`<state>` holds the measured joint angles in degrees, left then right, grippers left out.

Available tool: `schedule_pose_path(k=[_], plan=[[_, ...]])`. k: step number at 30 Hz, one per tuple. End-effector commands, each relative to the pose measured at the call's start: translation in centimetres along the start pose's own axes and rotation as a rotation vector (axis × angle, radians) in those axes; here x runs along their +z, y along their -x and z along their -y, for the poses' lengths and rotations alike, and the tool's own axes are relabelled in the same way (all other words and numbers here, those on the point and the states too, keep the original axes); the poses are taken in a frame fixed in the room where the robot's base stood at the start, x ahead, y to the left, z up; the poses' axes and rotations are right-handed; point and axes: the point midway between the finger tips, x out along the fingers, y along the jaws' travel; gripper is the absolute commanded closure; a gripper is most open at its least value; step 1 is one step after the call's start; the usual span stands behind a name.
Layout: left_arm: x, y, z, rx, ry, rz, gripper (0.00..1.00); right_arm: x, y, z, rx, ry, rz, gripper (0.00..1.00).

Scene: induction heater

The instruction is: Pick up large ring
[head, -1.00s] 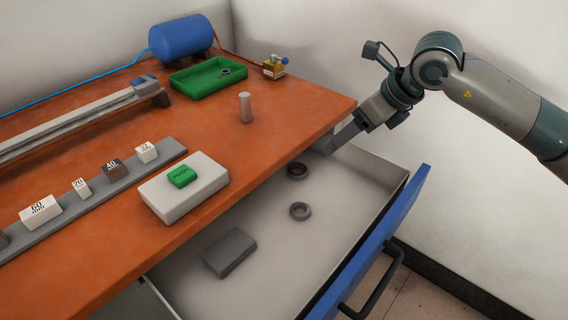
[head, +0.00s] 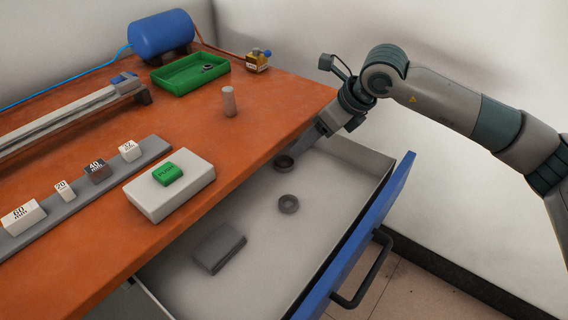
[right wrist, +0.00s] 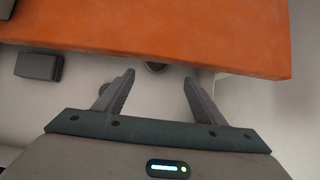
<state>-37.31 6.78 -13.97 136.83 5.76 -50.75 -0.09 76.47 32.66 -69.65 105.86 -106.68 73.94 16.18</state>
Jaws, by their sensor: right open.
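Two rings lie apart on the floor of the open drawer: a darker ring (head: 284,163) towards the back, close to the table edge, and a grey ring (head: 288,203) nearer the front. I cannot tell clearly which is larger. My right gripper (head: 294,154) is open, with its fingers reaching down over the drawer by the darker ring. In the right wrist view, the open fingers (right wrist: 160,80) are empty. Part of one ring (right wrist: 155,67) shows beyond and between them, partly hidden by the table edge. My left gripper is not in view.
The drawer front (head: 362,238) is blue with a dark handle. A grey block (head: 218,248) lies in the drawer.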

Motion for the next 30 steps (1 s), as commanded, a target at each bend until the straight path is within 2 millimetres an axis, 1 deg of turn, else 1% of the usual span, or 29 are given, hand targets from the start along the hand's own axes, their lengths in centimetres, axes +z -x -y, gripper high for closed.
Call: schedule_pose_path(k=[1,6,10,14,25,28,30], plan=[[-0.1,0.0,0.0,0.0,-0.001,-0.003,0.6,0.0,-1.0,-0.1,0.002,0.0,-0.001,0.36],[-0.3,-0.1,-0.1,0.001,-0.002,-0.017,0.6,-0.1,-3.9,-0.1,0.001,-0.001,-0.001,0.36],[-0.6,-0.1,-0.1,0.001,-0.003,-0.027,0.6,0.0,-5.3,-0.1,0.001,0.0,0.0,0.36],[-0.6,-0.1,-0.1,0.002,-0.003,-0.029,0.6,0.0,-5.9,0.0,0.0,0.0,0.0,0.36],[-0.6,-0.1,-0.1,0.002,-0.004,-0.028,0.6,0.0,-6.1,-0.1,0.0,0.0,0.0,0.36],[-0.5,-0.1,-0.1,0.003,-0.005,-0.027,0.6,0.0,-6.7,-0.3,0.001,0.0,0.0,0.36],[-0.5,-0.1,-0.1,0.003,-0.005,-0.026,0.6,0.1,-7.4,-0.5,0.001,0.001,0.001,0.36]])
